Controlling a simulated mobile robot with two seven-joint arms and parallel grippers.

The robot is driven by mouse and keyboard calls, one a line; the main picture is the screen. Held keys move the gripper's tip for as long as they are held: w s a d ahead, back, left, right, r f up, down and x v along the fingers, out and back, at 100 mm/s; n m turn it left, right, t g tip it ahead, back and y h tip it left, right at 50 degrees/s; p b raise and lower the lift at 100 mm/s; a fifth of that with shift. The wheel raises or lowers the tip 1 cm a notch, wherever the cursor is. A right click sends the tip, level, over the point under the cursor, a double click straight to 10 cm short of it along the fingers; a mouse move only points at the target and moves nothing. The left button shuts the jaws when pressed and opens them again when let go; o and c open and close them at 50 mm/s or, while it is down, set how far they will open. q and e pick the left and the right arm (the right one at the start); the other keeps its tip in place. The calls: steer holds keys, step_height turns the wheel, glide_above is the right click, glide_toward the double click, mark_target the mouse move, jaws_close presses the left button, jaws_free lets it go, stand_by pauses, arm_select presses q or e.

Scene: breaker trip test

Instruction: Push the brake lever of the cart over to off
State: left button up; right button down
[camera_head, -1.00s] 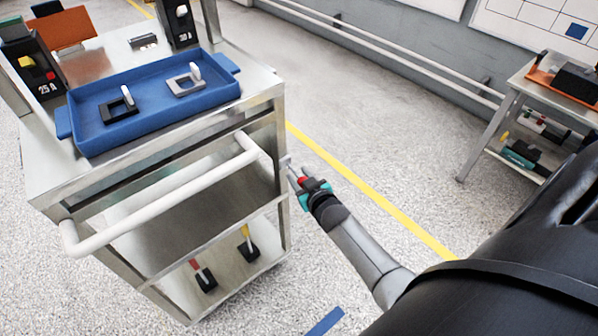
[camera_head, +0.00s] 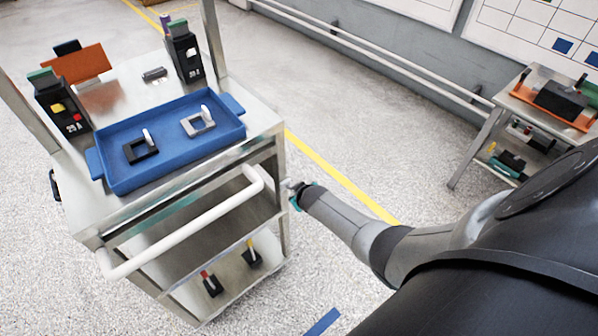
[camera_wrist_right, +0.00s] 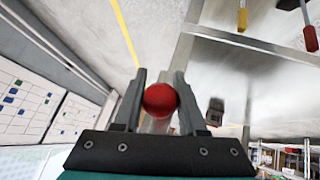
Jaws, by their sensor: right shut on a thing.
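The cart (camera_head: 80,200) stands at the left in the head view, with a white push handle (camera_head: 190,232) across its front. My right gripper (camera_head: 296,194) is at the cart's right front post. In the right wrist view, the brake lever's red ball knob (camera_wrist_right: 160,99) sits between the two fingers of my right gripper (camera_wrist_right: 160,92), which are shut on it. A pale stem shows just below the knob; most of the lever is hidden. In the head view the gripper hides the knob. My left gripper is not in view.
A blue tray (camera_head: 118,180) holding two small parts sits on the cart top, with breakers (camera_head: 186,52) behind it. Red- and yellow-handled items stand on the lower shelf. A side table (camera_head: 500,100) is at the right. Open floor (camera_head: 330,110) lies between.

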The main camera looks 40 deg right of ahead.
steer(key=shift+r+g+p, duration=0.35)
steer(key=shift+g+p, duration=0.1)
steer(key=shift+g, duration=0.35)
steer(key=shift+c, duration=2.3)
jaws_free()
steer(key=p+v, duration=0.9)
steer(key=v, duration=0.6)
steer(key=shift+r, duration=0.2)
steer(key=shift+w+a, duration=0.15)
